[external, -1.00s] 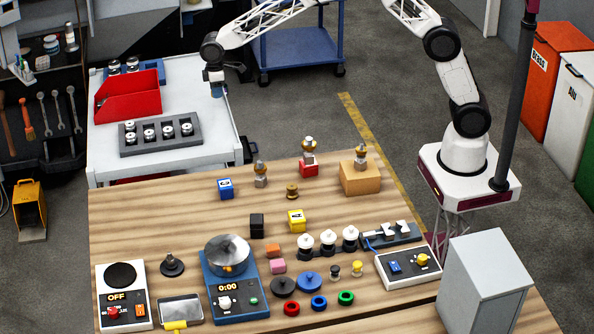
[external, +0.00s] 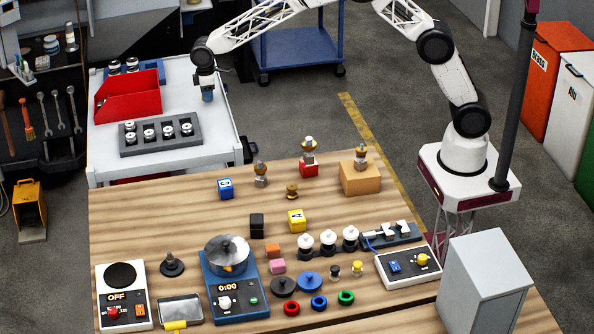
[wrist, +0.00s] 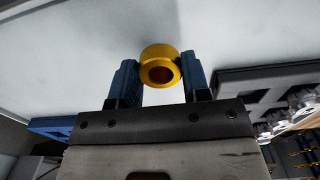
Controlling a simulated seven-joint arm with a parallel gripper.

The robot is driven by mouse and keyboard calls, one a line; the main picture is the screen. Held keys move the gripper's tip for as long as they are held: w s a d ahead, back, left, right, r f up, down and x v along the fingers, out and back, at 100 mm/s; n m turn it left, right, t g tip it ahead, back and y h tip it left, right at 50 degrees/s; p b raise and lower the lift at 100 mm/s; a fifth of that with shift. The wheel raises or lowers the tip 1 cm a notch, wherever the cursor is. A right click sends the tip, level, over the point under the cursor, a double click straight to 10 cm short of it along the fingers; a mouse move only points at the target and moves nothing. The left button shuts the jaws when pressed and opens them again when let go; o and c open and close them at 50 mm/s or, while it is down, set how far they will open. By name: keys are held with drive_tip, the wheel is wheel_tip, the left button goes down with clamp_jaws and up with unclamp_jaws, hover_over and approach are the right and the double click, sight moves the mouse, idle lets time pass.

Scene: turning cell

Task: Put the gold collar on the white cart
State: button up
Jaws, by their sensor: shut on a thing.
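The gold collar (wrist: 158,54) is a short yellow ring with a round bore, seen between the two blue fingers of my gripper (wrist: 160,80) in the wrist view. The gripper is shut on it. In the external view my gripper (external: 208,97) hangs over the right part of the white cart's top (external: 215,125); the collar is too small or hidden to make out there. The wrist view shows the pale cart surface (wrist: 60,50) behind the collar. I cannot tell the exact gap between collar and cart.
On the cart are a red bin (external: 130,95), a grey rack (external: 160,137) with several round parts, and a blue tray (external: 150,70). The rack (wrist: 235,85) also shows at right in the wrist view. The cart's right strip is clear. The wooden table (external: 130,220) in front is crowded.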

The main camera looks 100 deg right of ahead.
drive_tip(key=shift+f, duration=1)
drive_tip(key=shift+f, duration=0.15)
drive_tip(key=o, duration=1)
wheel_tip(320, 180, up, 12)
drive_tip(key=shift+r, duration=0.15)
idle(0.3)
